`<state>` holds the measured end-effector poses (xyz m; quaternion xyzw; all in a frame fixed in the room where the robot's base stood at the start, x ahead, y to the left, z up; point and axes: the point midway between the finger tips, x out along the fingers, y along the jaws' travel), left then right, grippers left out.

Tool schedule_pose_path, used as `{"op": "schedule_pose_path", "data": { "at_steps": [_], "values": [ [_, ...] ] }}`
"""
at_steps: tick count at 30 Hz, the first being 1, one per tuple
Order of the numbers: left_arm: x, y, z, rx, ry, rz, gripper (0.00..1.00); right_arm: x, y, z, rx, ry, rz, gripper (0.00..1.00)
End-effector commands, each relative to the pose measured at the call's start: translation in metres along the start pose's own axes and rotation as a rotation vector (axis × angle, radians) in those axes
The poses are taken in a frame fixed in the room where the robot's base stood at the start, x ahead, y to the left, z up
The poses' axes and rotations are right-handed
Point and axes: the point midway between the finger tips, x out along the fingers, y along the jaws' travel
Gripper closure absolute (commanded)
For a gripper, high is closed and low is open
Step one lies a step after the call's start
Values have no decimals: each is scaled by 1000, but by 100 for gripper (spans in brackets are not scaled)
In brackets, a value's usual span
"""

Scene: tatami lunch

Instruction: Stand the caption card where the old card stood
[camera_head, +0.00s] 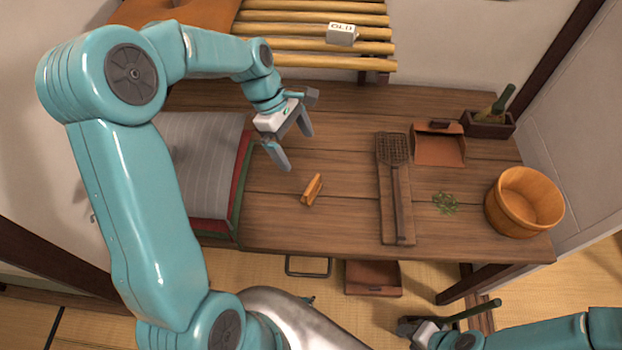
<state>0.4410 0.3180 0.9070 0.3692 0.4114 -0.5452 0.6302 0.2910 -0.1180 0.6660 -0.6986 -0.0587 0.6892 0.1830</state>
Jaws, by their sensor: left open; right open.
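A small white card marked "OLD" (341,34) rests on the slatted bamboo rack at the back. A small orange-tan wooden piece (312,189), apparently a grooved block, sits on the middle of the low table. I cannot tell whether it is the caption card or a stand; no other clear caption card shows. My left gripper (297,150) is open and empty above the table, up and left of the wooden piece, fingers pointing down. My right gripper (412,328) is low at the bottom edge, in front of the table, open; its fingertips are hard to make out.
The table (340,232) also bears a grey-striped folded cloth or book (208,160), a wire grill paddle on a board (393,160), a brown dustpan-like tray (438,150), a planter box (487,127), green scraps (445,202) and a wooden tub (523,200). A dark green rod (475,310) shows near my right gripper.

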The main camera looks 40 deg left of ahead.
Motion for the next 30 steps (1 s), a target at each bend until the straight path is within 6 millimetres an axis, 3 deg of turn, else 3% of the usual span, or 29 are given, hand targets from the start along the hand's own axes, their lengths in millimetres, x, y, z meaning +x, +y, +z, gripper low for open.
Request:
{"op": "schedule_pose_path", "data": {
  "at_steps": [2, 5, 15, 23, 30],
  "values": [
    [-1, -4, -10, -30, 0, -9, 0, -7, -2, 0, 1, -1, 0, 57],
    [14, -5, -13, -35, 1, -11, 0, -4, -1, 0, 1, -1, 0, 57],
    [91, -6, -12, -29, 2, -11, 0, -1, 0, 0, 1, -1, 0, 57],
    [114, -6, -12, -28, 3, -10, 0, -2, -1, 0, 1, -1, 0, 57],
    [152, -7, -11, -28, 3, -10, 0, -4, -2, 0, 1, -1, 0, 57]
  ]
}}
